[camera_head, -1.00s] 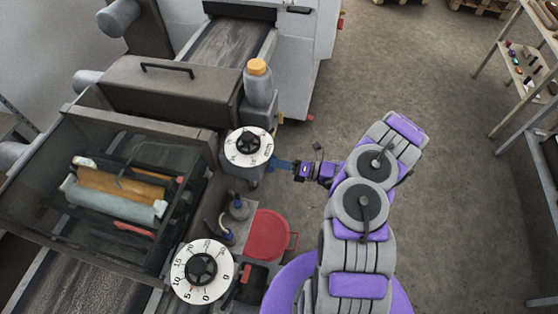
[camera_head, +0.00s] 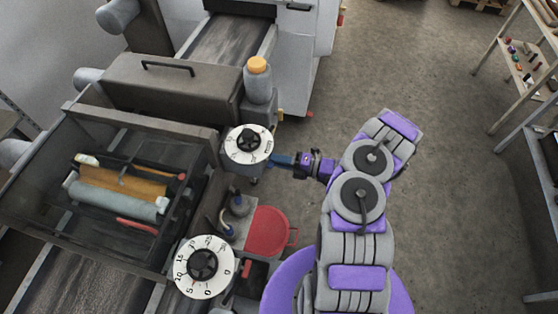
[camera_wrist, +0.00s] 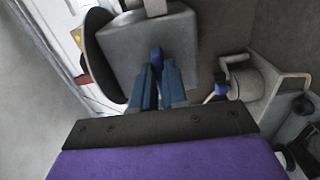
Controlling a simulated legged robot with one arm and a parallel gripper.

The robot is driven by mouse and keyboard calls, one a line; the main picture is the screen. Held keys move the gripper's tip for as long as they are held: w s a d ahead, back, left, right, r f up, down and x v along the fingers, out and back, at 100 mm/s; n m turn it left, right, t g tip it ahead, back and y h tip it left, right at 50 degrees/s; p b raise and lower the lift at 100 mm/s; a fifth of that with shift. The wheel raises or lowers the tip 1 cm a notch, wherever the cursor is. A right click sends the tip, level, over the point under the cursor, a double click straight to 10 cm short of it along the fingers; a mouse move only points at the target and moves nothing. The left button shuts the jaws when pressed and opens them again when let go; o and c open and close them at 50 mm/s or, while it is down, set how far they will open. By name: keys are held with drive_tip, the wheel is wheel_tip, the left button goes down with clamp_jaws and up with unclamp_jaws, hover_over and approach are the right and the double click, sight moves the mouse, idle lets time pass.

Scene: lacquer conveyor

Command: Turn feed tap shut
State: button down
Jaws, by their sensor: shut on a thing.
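In the wrist view, the blue handle of the feed tap (camera_wrist: 156,56) stands against a grey block (camera_wrist: 150,40). My gripper (camera_wrist: 158,75) has its two blue fingers shut on this handle, one on each side. The fingers hide the handle's lower part. In the head view, my gripper (camera_head: 281,160) reaches in from the right, just beside the upper white dial (camera_head: 262,134). The tap's handle cannot be told apart from the blue fingers there.
A red pot (camera_head: 268,229) and a lower white dial (camera_head: 220,283) are nearer. The wrist view shows a grey bracket with a cylinder (camera_wrist: 246,84) at right. The floor (camera_head: 440,190) at right is clear.

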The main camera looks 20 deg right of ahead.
drive_tip(key=shift+w+d, duration=0.1)
drive_tip(key=c, duration=1.4)
unclamp_jaws()
drive_tip(key=shift+w+f, duration=0.15)
drive_tip(key=shift+o, duration=1.2)
drive_tip(key=shift+d, duration=0.1)
drive_tip(key=v, duration=1.7)
drive_tip(key=shift+s+d+p, duration=0.2)
drive_tip(key=shift+p, duration=0.2)
drive_tip(key=shift+a, duration=0.1)
